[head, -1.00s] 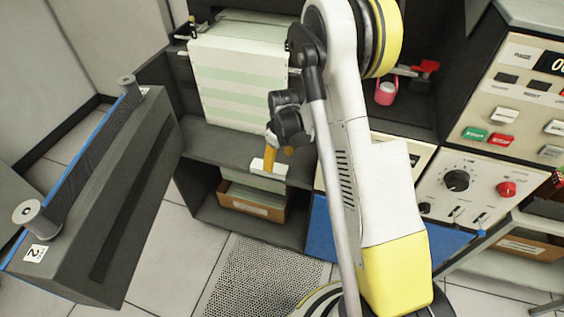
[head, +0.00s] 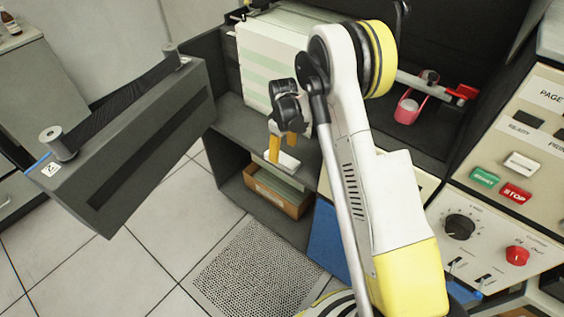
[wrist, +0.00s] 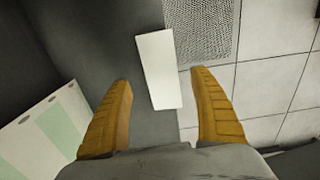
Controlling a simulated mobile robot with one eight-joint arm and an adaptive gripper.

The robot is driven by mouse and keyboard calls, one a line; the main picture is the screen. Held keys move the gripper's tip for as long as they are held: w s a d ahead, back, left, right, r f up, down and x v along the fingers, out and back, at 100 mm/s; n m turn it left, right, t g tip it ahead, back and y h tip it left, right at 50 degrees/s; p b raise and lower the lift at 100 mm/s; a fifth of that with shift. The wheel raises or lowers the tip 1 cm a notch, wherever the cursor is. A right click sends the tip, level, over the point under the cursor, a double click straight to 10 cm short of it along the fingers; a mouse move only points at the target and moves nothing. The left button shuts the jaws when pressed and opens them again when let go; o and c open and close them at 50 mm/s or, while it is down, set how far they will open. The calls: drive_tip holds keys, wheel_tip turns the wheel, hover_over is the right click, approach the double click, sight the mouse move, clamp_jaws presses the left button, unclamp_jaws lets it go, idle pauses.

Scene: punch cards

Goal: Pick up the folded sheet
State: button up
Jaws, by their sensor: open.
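The folded sheet is a small white rectangle (head: 287,163) at the front edge of the dark shelf, below my gripper in the head view. In the wrist view the folded sheet (wrist: 160,62) lies lengthwise between the fingers and sticks out a little past the shelf edge, over the floor. My gripper (head: 282,147) is open, with its two yellow fingers pointing down. In the wrist view the gripper (wrist: 160,82) has one finger on each side of the sheet, with a gap on both sides. I cannot tell how far the fingertips are above the shelf.
A tall stack of green-striped paper (head: 262,75) stands on the shelf (head: 236,125) behind my gripper. A brown box (head: 277,192) sits below. A grey swung-out panel (head: 135,130) with two spools is at left. A control panel (head: 500,190) with buttons is at right. Perforated floor tile lies in front.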

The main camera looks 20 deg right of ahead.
sight(282, 157)
drive_tip(key=f+b, duration=0.1)
drive_tip(key=f, duration=0.1)
drive_tip(key=f+b, duration=0.1)
drive_tip(key=f, duration=0.1)
drive_tip(key=shift+a+f, duration=0.2)
drive_tip(key=shift+f, duration=0.1)
drive_tip(key=shift+r, duration=0.1)
drive_tip(key=shift+c, duration=0.2)
drive_tip(key=c, duration=0.8)
